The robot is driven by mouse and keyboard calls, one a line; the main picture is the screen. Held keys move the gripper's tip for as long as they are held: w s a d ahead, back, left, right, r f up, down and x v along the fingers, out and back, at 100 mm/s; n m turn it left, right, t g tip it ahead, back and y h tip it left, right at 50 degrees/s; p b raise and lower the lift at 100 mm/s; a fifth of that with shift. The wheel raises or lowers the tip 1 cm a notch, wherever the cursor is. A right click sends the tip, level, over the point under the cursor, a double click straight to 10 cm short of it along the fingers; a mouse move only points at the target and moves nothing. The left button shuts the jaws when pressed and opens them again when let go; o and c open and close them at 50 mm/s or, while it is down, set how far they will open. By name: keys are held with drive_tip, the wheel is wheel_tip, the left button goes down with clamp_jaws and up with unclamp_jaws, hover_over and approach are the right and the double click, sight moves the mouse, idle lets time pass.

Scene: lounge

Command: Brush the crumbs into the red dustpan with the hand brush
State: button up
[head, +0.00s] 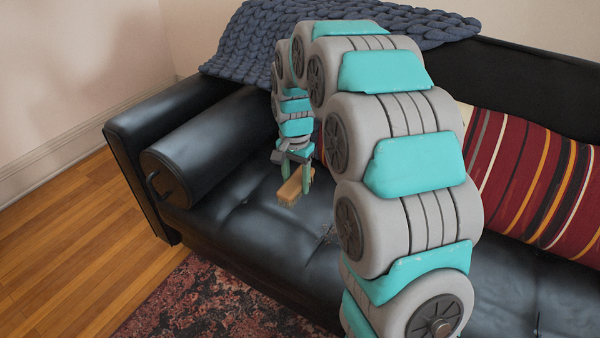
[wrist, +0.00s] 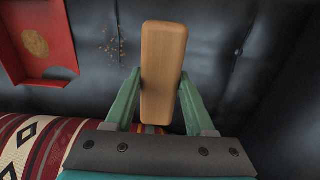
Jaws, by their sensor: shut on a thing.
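The hand brush is a tan wooden block with bristles below (head: 290,191); it also fills the middle of the wrist view (wrist: 163,65). My gripper (head: 295,178) is shut on it, one green finger on each side, and holds it over the black sofa seat. In the wrist view the crumbs (wrist: 113,46) lie scattered on the seat, left of the brush and apart from it. The red dustpan (wrist: 55,76) lies farther left, partly cut off by the frame, with a round tan thing in it. My arm hides the dustpan in the head view. Crumbs also show faintly there (head: 328,233).
The black leather sofa (head: 230,195) has a bolster (head: 195,155) at its left end. A striped cushion (head: 540,180) leans at the right. A blue knitted throw (head: 245,45) covers the backrest. A patterned rug (head: 190,305) lies in front.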

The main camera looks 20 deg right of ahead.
drive_tip(key=shift+w+a, duration=0.25)
drive_tip(key=shift+f, duration=0.3)
drive_tip(key=shift+f+b, duration=0.6)
drive_tip(key=shift+f, duration=1.6)
